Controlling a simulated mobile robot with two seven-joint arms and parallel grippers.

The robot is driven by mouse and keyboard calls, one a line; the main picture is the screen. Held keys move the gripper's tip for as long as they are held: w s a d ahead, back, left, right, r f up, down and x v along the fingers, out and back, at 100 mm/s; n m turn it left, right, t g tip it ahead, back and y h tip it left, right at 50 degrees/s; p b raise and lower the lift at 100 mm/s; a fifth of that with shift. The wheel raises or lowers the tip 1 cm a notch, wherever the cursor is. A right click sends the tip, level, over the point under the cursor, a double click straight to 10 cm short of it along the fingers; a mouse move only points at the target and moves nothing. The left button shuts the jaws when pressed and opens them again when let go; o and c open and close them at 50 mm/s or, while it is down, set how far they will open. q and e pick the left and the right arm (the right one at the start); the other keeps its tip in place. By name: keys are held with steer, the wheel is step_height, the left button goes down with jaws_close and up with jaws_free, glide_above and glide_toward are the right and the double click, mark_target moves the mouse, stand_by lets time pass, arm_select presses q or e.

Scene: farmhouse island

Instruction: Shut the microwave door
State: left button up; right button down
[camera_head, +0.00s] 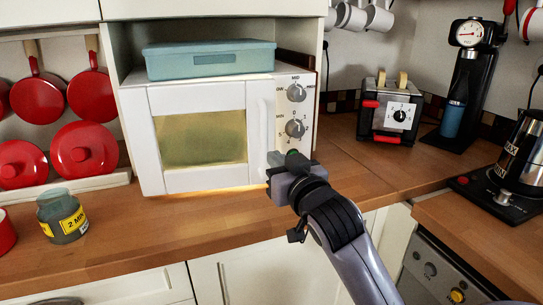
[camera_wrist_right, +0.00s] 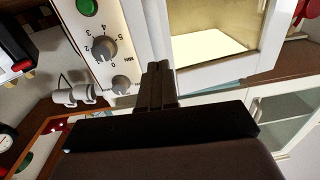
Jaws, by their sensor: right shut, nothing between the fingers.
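The white microwave (camera_head: 133,140) stands on the wooden counter under a shelf. Its door (camera_head: 205,95), with a lit yellowish window and a pale vertical handle, looks flush or nearly flush with the front; I cannot tell if a small gap is left. My right gripper (camera_head: 277,162) is shut and empty at the lower right of the door, by the bottom of the knob panel (camera_head: 280,105). In the right wrist view, turned over, the shut fingers (camera_wrist_right: 158,75) lie across the border between the panel and the door (camera_wrist_right: 170,15). Contact cannot be told. My left gripper is out of view.
A blue-green lidded box (camera_head: 210,68) sits on the microwave. A toaster (camera_head: 388,115) and a coffee machine (camera_head: 463,100) stand to the right, with a kettle (camera_head: 520,150) nearer. A labelled jar (camera_head: 63,225) stands at left. The counter before the microwave is clear.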

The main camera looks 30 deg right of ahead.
mark_target(266, 149)
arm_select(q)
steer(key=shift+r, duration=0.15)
arm_select(e)
steer(key=shift+w+d, duration=0.15)
steer(key=shift+w, duration=0.6)
steer(key=shift+w+d, duration=0.1)
steer(key=shift+w, duration=0.65)
steer(key=w+d+p, duration=0.2)
steer(key=w, duration=0.1)
steer(key=shift+w+d+r, duration=0.1)
steer(key=shift+w+d, duration=0.1)
steer(key=shift+w, duration=0.15)
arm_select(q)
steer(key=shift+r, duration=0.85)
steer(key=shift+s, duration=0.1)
